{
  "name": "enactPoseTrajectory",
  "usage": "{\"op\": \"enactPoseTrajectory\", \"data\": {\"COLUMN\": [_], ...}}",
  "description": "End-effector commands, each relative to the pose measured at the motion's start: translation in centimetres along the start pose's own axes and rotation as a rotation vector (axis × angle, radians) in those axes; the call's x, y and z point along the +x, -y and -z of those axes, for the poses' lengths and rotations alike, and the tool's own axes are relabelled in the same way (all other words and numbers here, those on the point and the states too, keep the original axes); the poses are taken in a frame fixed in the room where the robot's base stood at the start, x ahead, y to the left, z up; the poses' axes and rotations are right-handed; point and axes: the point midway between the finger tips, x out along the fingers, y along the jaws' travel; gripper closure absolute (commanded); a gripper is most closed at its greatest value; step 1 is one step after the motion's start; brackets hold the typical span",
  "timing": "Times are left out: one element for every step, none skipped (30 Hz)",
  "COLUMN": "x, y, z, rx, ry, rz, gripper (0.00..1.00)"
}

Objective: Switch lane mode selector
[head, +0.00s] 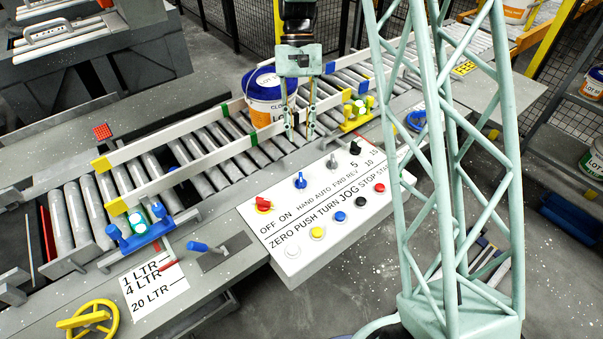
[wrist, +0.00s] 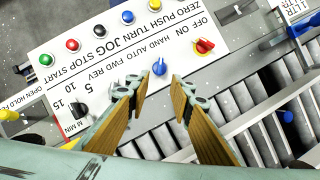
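The white control panel (head: 325,200) carries a blue knob (head: 300,180) over the words HAND AUTO. In the wrist view the blue knob (wrist: 160,67) shows between and just beyond my fingertips, pointing away from the gripper's palm side at a slant I cannot read exactly. My gripper (head: 300,135) hangs fingers-down on the panel's far side, above the conveyor edge. In the wrist view my gripper (wrist: 157,88) is open, with two wood-coloured finger pads apart and nothing between them. It does not appear to touch the knob.
Beside the blue knob are a red switch (head: 264,205), a grey knob (head: 332,162) and a black knob (head: 355,148). Coloured push buttons line the front. A pail (head: 268,95) stands on the roller conveyor (head: 215,150) behind my gripper. A blue-handled lever (head: 197,247) lies left.

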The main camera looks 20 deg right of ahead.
Motion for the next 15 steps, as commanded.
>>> {"op": "enactPoseTrajectory", "data": {"x": [-0.02, -0.02, -0.03, -0.03, -0.03, -0.03, -0.02, -0.02, 0.01, 0.04, 0.09, 0.19, 0.28, 0.4, 0.59], "y": [0.0, 0.0, 0.0, 0.0, 0.0, 0.0, 0.0, 0.0, 0.0, 0.0, 0.0, 0.0, 0.0, 0.0, 0.0], "z": [0.0, -0.01, -0.01, -0.02, -0.02, -0.02, -0.03, -0.03, -0.03, -0.03, -0.03, -0.04, -0.04, -0.04, -0.05], "rx": [0.0, 0.0, 0.0, 0.0, 0.0, 0.0, 0.0, 0.0, 0.0, 0.0, 0.0, 0.0, 0.0, 0.0, 0.0], "ry": [0.0, 0.0, 0.0, 0.0, 0.0, 0.0, 0.0, 0.0, 0.0, 0.0, 0.0, 0.0, 0.0, 0.0, 0.001], "rz": [0.0, 0.0, 0.0, 0.0, 0.0, 0.0, 0.0, 0.0, 0.0, 0.0, 0.0, 0.0, 0.0, 0.0, 0.0], "gripper": [0.79, 0.79, 0.79, 0.79, 0.79, 0.79, 0.79, 0.79, 0.79, 0.79, 0.79, 0.79, 0.79, 0.79, 0.79]}}
